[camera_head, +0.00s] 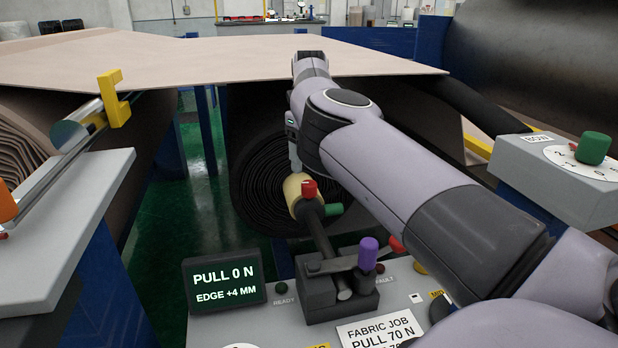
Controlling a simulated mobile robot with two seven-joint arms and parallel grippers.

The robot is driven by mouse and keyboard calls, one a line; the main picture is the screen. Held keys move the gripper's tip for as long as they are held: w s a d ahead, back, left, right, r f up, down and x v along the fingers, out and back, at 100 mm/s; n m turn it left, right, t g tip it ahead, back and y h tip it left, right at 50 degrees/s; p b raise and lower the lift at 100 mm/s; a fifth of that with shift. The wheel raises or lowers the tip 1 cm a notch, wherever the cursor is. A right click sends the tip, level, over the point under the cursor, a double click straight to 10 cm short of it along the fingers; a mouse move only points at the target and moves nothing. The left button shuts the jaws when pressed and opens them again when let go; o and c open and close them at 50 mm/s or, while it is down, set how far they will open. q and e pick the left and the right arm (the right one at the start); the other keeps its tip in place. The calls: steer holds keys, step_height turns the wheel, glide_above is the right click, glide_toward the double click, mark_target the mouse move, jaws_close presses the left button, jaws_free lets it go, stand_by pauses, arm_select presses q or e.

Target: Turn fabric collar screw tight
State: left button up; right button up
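A dark fabric roll (272,190) lies under the table, seen end-on. A cream collar (293,190) sits at its core on a dark shaft (320,240). A red knob (309,188) and a green knob (333,209) stick out at the collar; I cannot tell which is the screw. My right arm comes in from the lower right, and its gripper (294,158) points down just above the collar. The fingers are mostly hidden by the wrist, so their opening and any contact are unclear. My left gripper is not in view.
A screen (224,279) reads PULL 0 N, EDGE +4 MM. A job card (385,333) reads PULL 70 N. A purple-handled lever (367,255) stands by the shaft. A grey box with a green dial knob (592,148) is at right. A beige sheet (180,62) spans above.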

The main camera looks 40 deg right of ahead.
mark_target(310, 183)
steer(key=shift+f, duration=3.5)
steer(key=c, duration=1)
steer(key=shift+c, duration=0.2)
